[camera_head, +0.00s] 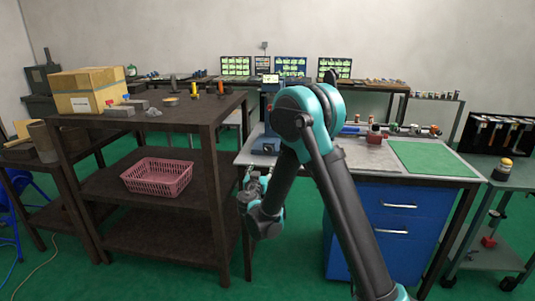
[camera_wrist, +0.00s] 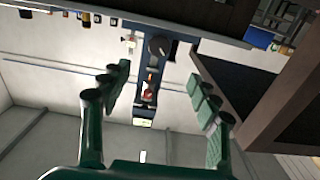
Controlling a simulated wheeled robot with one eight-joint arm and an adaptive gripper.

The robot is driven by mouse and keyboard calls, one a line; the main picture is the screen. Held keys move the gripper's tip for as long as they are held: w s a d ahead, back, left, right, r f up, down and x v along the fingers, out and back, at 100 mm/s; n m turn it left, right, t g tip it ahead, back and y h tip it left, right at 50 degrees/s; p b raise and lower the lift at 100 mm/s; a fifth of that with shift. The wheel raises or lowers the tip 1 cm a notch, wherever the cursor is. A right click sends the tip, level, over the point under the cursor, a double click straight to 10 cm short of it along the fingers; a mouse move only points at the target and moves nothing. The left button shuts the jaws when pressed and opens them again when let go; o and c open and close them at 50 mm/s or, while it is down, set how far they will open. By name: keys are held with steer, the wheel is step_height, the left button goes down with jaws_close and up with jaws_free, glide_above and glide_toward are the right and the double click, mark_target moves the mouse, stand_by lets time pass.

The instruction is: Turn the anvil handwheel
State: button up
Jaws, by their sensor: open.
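A blue upright device (camera_head: 266,146) stands at the left end of the workbench, partly hidden behind my arm. In the wrist view it appears upside down as a narrow blue body (camera_wrist: 150,84) with a small red part and a lit display. A dark round knob (camera_wrist: 159,46) on it may be the anvil handwheel; I cannot tell for sure. My gripper (camera_head: 254,176) is at the bench's left front edge, below the device. In the wrist view its green fingers (camera_wrist: 158,84) are spread wide, with the device visible between them. They appear apart from it and empty.
The dark shelf (camera_head: 145,130) stands close left of my gripper, holding a cardboard box (camera_head: 88,90) and a pink basket (camera_head: 157,177). Blue drawers (camera_head: 400,205) are under the workbench. The green mat (camera_head: 432,158) on its right is clear. Jars and tools line the bench back.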

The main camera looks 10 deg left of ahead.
steer(key=w, duration=1.5)
steer(key=shift+w+d, duration=0.25)
steer(key=shift+d, duration=0.05)
steer(key=shift+c, duration=0.2)
steer(key=c, duration=1.1)
steer(key=shift+c, duration=0.2)
steer(key=shift+n, duration=0.3)
steer(key=n, duration=1.2)
steer(key=shift+d+r+n, duration=0.1)
steer(key=shift+n, duration=0.3)
steer(key=n, duration=1.2)
steer(key=shift+r+n, duration=0.1)
steer(key=shift+n, duration=0.3)
